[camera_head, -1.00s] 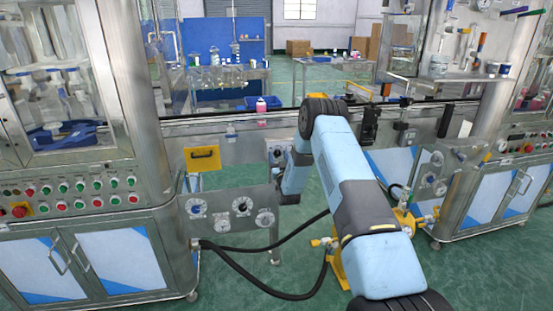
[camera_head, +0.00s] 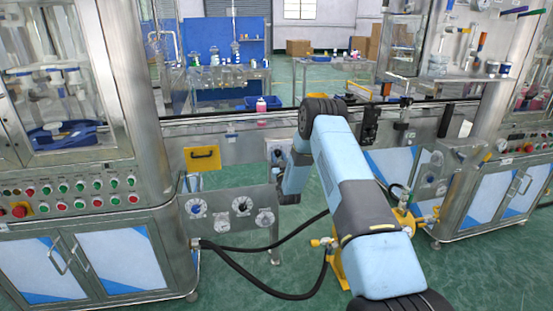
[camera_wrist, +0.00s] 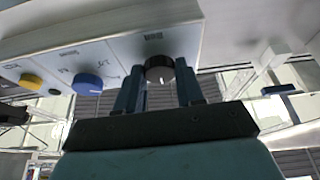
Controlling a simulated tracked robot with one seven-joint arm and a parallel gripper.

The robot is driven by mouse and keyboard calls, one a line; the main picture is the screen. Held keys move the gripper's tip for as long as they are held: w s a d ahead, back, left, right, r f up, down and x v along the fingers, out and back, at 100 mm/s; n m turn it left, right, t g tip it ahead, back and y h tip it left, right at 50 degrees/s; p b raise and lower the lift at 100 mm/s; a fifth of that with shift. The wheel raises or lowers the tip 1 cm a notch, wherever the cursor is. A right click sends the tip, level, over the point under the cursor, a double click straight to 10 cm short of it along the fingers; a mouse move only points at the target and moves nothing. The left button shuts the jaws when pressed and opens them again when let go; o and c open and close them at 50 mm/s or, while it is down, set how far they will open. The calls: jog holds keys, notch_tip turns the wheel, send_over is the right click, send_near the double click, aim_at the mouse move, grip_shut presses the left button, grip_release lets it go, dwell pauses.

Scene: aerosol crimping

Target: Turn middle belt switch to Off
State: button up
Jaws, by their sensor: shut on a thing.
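In the wrist view, a light control panel (camera_wrist: 110,55) carries a black knob (camera_wrist: 159,68) with a white pointer mark, a blue knob (camera_wrist: 88,84) and a yellow knob (camera_wrist: 31,80). My gripper (camera_wrist: 158,82) has one finger on each side of the black knob and is shut on it. The white mark points roughly downward in this view. The labels are too blurred to read. In the head view, the small switch box (camera_head: 275,150) sits on the front of the conveyor, beside my arm's end. My arm hides the gripper there.
A conveyor (camera_head: 225,122) runs across between two steel machines, with a pink bottle (camera_head: 261,113) on it. A yellow handled plate (camera_head: 202,158) is left of the switch box.

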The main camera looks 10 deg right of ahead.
jog(key=shift+a+n, duration=0.15)
jog(key=shift+n, duration=0.15)
jog(key=n+y, duration=0.1)
jog(key=n, duration=0.2)
jog(key=n+y, duration=0.2)
jog(key=n, duration=0.1)
jog(key=shift+n+g, duration=0.3)
jog(key=shift+g, duration=0.1)
jog(key=n+g+y, duration=0.1)
jog(key=n, duration=0.2)
jog(key=n+y, duration=0.2)
jog(key=n, duration=0.1)
jog(key=shift+d+r+g, duration=0.1)
jog(key=shift+d+g, duration=0.1)
jog(key=shift+g, duration=0.2)
jog(key=shift+n, duration=0.3)
jog(key=o, duration=0.7)
jog(key=shift+a, duration=0.1)
jog(key=o, duration=0.3)
jog(key=shift+o, duration=0.2)
jog(key=shift+d, duration=0.2)
